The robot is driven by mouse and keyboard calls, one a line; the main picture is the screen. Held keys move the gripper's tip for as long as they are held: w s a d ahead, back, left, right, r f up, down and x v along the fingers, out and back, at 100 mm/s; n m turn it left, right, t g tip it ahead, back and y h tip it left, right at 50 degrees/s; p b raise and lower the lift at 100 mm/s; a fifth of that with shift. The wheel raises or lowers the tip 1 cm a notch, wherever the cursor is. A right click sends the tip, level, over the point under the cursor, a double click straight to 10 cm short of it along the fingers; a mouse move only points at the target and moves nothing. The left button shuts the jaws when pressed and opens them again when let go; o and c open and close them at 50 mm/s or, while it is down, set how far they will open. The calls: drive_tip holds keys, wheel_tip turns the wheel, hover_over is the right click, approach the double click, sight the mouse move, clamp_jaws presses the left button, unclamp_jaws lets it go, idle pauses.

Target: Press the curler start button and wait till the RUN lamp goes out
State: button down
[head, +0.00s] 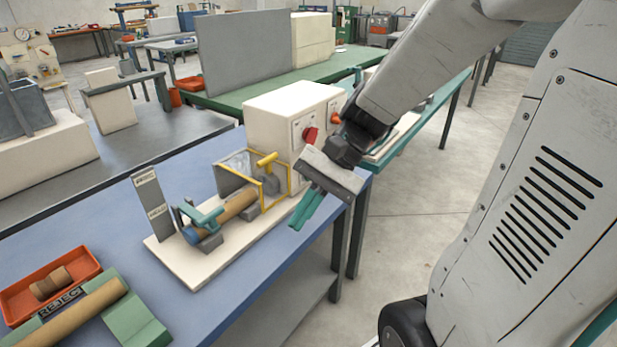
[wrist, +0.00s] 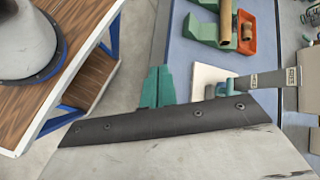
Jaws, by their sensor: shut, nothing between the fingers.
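The curler sits on a blue table: a cream control box (head: 283,113), a white base plate (head: 192,258), a brown tube (head: 233,206) and a yellow-framed clear guard (head: 240,163). The box front carries a red knob (head: 310,134) and an orange round part (head: 336,118). I cannot tell which is the start button or the RUN lamp, nor whether a lamp is lit. My gripper (head: 305,210), with teal fingers, is shut and empty near the table's right edge, in front of the box and apart from it. It also shows in the wrist view (wrist: 158,86).
An upright sign plate (head: 152,206) stands at the base plate's left end. An orange reject tray (head: 45,285) and a green cradle with a brown tube (head: 82,311) lie at the front left. Open floor (head: 420,220) lies right of the blue table (head: 105,215).

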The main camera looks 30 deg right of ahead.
drive_tip(key=w+d+f+m+t+y, duration=0.4)
drive_tip(key=w+d+f+m+t, duration=0.3)
drive_tip(key=w+d+m+t, duration=0.45)
drive_tip(key=d+f+m+t+h, duration=0.3)
drive_tip(key=d+f+m, duration=0.2)
drive_tip(key=d, duration=0.3)
drive_tip(key=w+d+f+m+t+h, duration=0.1)
drive_tip(key=d+f+m+t+h, duration=0.2)
drive_tip(key=d+m, duration=0.4)
wheel_tip(320, 180, down, 2)
drive_tip(key=shift+w+d+f+t+h, duration=0.25)
drive_tip(key=shift+w+d+t+h, duration=0.1)
drive_tip(key=shift+h, duration=0.15)
drive_tip(key=x, duration=1.4)
